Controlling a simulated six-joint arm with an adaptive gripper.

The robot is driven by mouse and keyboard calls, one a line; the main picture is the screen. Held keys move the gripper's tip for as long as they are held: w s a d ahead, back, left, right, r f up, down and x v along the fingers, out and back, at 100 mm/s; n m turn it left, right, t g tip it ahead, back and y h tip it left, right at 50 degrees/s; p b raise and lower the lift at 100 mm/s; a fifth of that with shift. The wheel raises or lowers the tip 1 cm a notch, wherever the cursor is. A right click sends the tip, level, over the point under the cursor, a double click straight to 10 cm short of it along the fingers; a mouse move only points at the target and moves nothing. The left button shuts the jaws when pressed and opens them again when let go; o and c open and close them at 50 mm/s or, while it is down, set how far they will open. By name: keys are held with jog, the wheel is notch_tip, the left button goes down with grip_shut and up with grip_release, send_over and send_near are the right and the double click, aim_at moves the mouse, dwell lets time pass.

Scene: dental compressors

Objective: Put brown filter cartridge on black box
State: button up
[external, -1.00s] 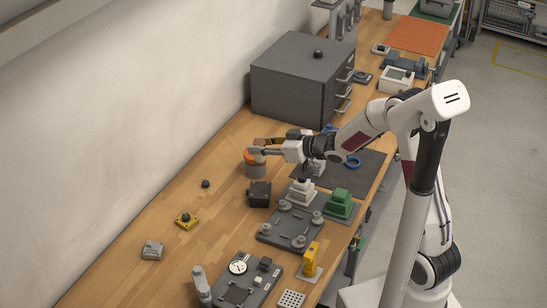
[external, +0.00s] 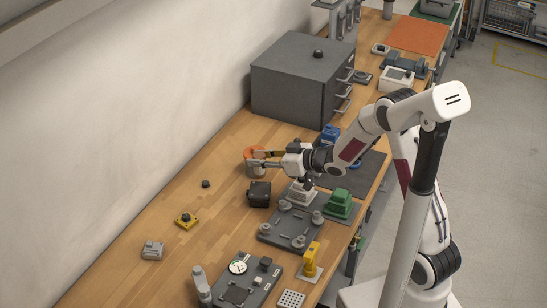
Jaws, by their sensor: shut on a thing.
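The brown filter cartridge (external: 252,172) is a short cylinder on the wooden bench, below the grey cabinet's left side. Orange (external: 252,151) shows at its upper end or just behind it; I cannot tell which. My gripper (external: 260,163) reaches in from the right, low, and its fingers are shut on the cartridge, hiding part of it. The cartridge looks upright; whether it touches the bench is too small to tell. The black box (external: 259,194) stands on the bench just below the cartridge in the picture, apart from the gripper, and nothing rests on its top.
A grey drawer cabinet (external: 302,78) stands behind. A dark plate with grey knobs (external: 290,228), a white stepped part (external: 301,192) and a green block (external: 339,204) lie right of the box. The bench's left side is largely clear.

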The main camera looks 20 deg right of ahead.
aim_at(260, 172)
jog(key=shift+f, duration=1)
jog(key=shift+f, duration=0.15)
jog(key=shift+f, duration=1.75)
jog(key=shift+f, duration=0.1)
jog(key=o, duration=1.1)
jog(key=v, duration=1.2)
